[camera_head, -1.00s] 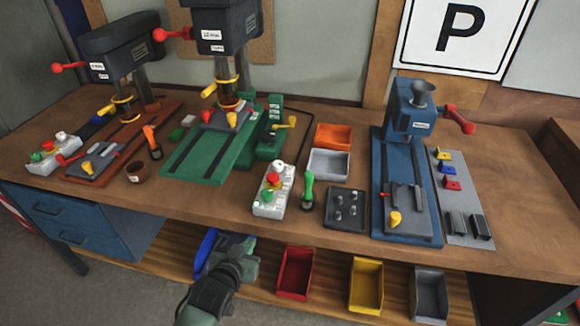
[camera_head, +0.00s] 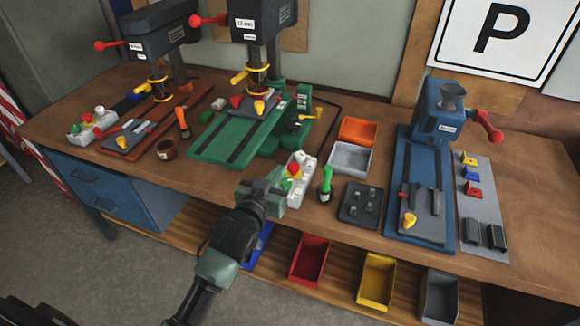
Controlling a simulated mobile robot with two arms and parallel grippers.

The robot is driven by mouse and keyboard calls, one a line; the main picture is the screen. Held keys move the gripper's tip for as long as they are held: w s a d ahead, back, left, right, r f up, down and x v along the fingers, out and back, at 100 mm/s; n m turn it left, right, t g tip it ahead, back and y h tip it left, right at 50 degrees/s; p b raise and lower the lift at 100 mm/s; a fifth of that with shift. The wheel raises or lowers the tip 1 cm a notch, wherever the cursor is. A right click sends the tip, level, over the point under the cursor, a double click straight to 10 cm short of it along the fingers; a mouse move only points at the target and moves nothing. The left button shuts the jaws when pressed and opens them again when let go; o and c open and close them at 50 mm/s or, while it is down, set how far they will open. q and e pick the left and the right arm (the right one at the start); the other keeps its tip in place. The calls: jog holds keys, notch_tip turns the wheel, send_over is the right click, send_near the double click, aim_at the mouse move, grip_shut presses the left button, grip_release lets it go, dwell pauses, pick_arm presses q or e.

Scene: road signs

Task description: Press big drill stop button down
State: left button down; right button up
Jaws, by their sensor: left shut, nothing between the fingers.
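The bigger drill press has a dark head (camera_head: 262,22) and a green base (camera_head: 222,147). In front of it is a pale control box (camera_head: 304,166) with a red button (camera_head: 294,169) and a green one, partly hidden by my gripper. My left gripper (camera_head: 281,188) is shut and empty, at the near left side of the box beside the buttons. I cannot tell whether it touches the box. My right gripper is out of view.
A smaller drill press (camera_head: 150,32) with its own button box (camera_head: 93,127) stands at the left. A blue machine (camera_head: 437,112) stands further right.

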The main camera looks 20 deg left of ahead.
pick_arm(q)
jog(key=p, duration=0.2)
send_over(290, 168)
jog(key=s, duration=0.3)
jog(key=shift+w+d+f, duration=0.25)
jog(key=shift+d+f, duration=0.05)
jog(key=shift+f, duration=0.35)
jog(key=shift+w+f, duration=0.15)
jog(key=shift+f, duration=0.5)
jog(key=shift+w+f, duration=0.15)
jog(key=shift+f, duration=1.35)
